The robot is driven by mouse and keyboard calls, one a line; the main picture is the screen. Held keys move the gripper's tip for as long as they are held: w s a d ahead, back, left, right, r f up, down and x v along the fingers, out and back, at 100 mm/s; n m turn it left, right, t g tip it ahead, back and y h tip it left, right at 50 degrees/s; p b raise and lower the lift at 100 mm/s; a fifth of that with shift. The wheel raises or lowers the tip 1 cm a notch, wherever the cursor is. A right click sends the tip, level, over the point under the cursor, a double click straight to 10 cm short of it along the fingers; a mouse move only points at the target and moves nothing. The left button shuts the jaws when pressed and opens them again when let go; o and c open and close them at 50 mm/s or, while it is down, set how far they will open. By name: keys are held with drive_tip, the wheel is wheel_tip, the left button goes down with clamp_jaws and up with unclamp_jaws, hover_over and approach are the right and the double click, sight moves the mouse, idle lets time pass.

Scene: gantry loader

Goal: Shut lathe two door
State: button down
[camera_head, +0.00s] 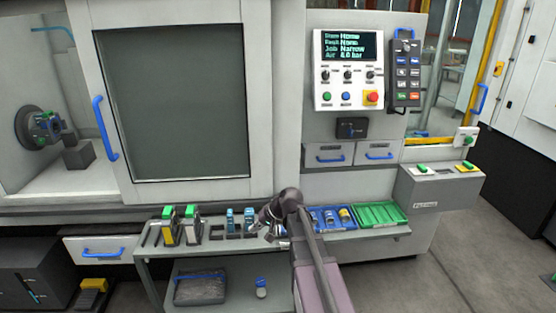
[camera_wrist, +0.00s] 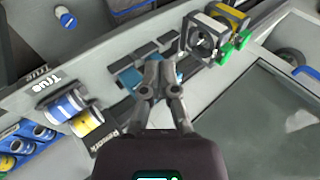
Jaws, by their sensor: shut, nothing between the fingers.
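The lathe door (camera_head: 170,105) is a pale sliding panel with a dark window and a blue vertical handle (camera_head: 105,128) on its left edge. It stands open: the chuck (camera_head: 42,128) shows in the gap to its left. In the wrist view the door's dark window (camera_wrist: 255,120) is at the lower right. No number on the lathe can be read. My gripper (camera_head: 272,232) is over the shelf below and right of the door, well apart from the handle. In the wrist view my gripper's fingers (camera_wrist: 158,62) are together and empty.
The shelf (camera_head: 375,231) below the door holds green-topped holders (camera_head: 167,226), blue pieces (camera_head: 249,216), a blue tray (camera_head: 322,218) and a green tray (camera_head: 380,212). A control panel (camera_head: 348,70) is right of the door. Space in front of the door is clear.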

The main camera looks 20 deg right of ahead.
drive_tip(key=w+d+r+m+t+b, duration=0.1)
drive_tip(key=w+d+r+m+t, duration=0.2)
drive_tip(key=d, duration=0.6)
drive_tip(key=w+d+r+m+t+y, duration=0.1)
drive_tip(key=w+d+r+m+t, duration=0.1)
drive_tip(key=w+d+r+t, duration=0.2)
drive_tip(key=w+d+r+m+t+y+b, duration=0.1)
drive_tip(key=w+d+r+m+t, duration=0.2)
drive_tip(key=w+d, duration=0.5)
drive_tip(key=d+r+t, duration=0.1)
drive_tip(key=d, duration=0.5)
drive_tip(key=shift+w+d+m+b, duration=0.2)
drive_tip(key=shift+d+m+b, duration=0.05)
drive_tip(key=shift+m+b, duration=0.1)
drive_tip(key=x, duration=1)
drive_tip(key=shift+d+r, duration=0.1)
drive_tip(key=shift+r, duration=0.05)
drive_tip(key=a, duration=0.3)
drive_tip(key=shift+w, duration=0.4)
drive_tip(key=shift+w+a, duration=0.15)
drive_tip(key=shift+a, duration=0.35)
